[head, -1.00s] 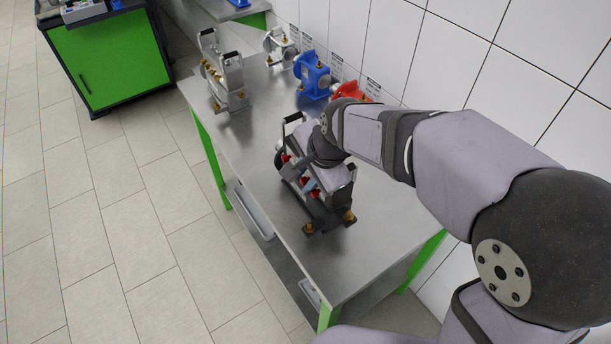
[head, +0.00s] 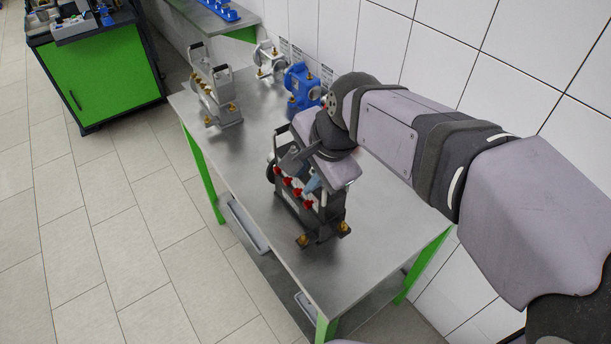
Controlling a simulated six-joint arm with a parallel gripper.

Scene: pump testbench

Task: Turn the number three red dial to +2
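A dark box-shaped unit (head: 321,222) stands on the metal table, with a row of several red dials on its sloped front. Two of them are a red dial (head: 297,192) and, at the near end, another red dial (head: 308,204). Their numbers and scale marks are too small to read, so I cannot tell any setting. My gripper (head: 301,171) is above the row, its two fingers spread apart and pointing down-left toward the dials. It appears empty and clear of the dials. My wrist hides the unit's back and top.
The steel table (head: 240,165) has free surface left and right of the unit. A grey unit with brass knobs (head: 215,95) stands farther back. A white pump (head: 268,60) and a blue pump (head: 301,85) line the tiled wall. A green cabinet (head: 100,75) stands beyond.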

